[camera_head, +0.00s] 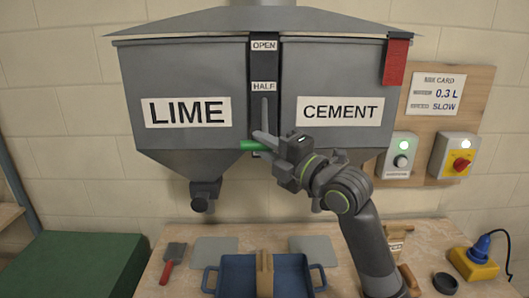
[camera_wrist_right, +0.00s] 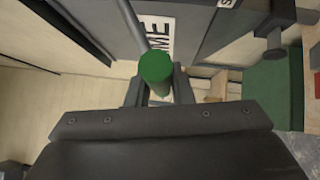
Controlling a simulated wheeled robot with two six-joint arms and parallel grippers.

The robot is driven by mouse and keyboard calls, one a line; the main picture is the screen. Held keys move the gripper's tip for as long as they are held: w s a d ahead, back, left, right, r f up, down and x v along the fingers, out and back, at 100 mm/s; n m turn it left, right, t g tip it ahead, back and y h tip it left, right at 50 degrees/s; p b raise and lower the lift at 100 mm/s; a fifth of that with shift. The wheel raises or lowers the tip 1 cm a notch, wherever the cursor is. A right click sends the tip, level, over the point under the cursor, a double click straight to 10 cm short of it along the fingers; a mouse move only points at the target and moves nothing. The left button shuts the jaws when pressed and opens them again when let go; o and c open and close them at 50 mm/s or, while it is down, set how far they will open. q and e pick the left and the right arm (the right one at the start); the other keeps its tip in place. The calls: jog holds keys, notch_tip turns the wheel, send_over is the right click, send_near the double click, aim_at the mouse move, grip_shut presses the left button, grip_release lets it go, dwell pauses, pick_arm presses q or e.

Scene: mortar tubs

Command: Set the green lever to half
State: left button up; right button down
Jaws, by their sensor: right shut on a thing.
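The green lever (camera_head: 250,146) is a green grip on a grey arm in the dark slot between the two hoppers. The slot carries the labels OPEN (camera_head: 264,46) at the top and HALF (camera_head: 264,86) below. The grip stands well below the HALF label, near a lower label that is mostly covered. My right gripper (camera_head: 262,143) is shut on the green grip. In the right wrist view the round end of the green grip (camera_wrist_right: 156,68) sits between the fingers. My left gripper is not in view.
The hoppers are marked LIME (camera_head: 187,112) and CEMENT (camera_head: 343,112). Below, the bench holds a blue tub (camera_head: 238,277), a red-handled trowel (camera_head: 171,262) and a yellow box with a blue plug (camera_head: 474,263). A green box (camera_head: 85,265) stands at left. A red tag (camera_head: 396,62) hangs at upper right.

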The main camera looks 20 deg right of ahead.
aim_at(265, 116)
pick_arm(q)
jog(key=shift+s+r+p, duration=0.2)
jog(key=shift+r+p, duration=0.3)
pick_arm(e)
notch_tip(265, 116, up, 7)
jog(key=s, duration=0.1)
jog(key=shift+s+a, duration=0.25)
jog(key=shift+s, duration=0.05)
jog(key=c, duration=1.2)
grip_release()
jog(key=shift+c, duration=0.2)
jog(key=shift+f, duration=0.1)
